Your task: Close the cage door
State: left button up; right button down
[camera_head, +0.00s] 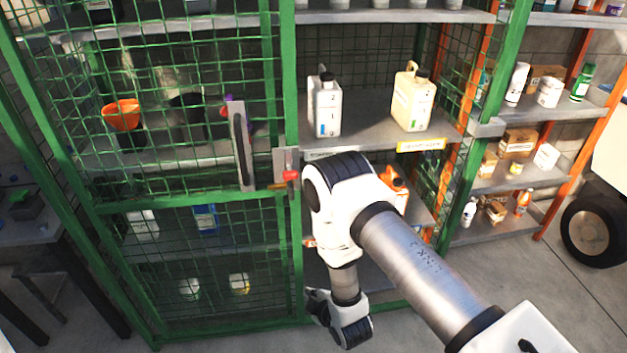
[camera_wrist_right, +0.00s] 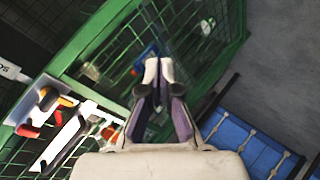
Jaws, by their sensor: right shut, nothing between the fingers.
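The cage door (camera_head: 190,195), a green-framed mesh panel, shows at the left of the head view. It carries a long dark vertical handle (camera_head: 240,145). A grey latch plate with a red knob (camera_head: 290,175) is at its right edge. To its right, shelves show without mesh in front; my arm hides part of this edge. My right gripper (camera_wrist_right: 153,72) is shut and empty in the right wrist view, in front of green-framed mesh. A white plate with black and red handles (camera_wrist_right: 45,102) is to its left there. My left gripper is not in view.
A white jug (camera_head: 325,108) and a cream jug (camera_head: 413,102) stand on the shelf right of the door. Open shelving with orange posts (camera_head: 560,150) is farther right, near a wheel (camera_head: 590,232). A dark table (camera_head: 35,230) is at left. Floor at lower right is clear.

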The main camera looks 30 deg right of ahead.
jog(key=w+a+r+n+t+p, duration=0.1)
jog(key=w+r+n+t+p, duration=0.2)
jog(key=w+r+n+t, duration=0.65)
jog(key=w+r+m+g+p, duration=0.25)
jog(key=w+r, duration=0.25)
jog(key=w, duration=0.7)
pick_arm(q)
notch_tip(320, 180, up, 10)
jog(key=p, duration=0.1)
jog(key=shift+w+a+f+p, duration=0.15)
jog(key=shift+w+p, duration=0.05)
jog(key=shift+p, duration=0.2)
pick_arm(e)
jog(key=s+d, duration=0.2)
jog(key=d, duration=0.1)
jog(key=shift+d+f, duration=0.15)
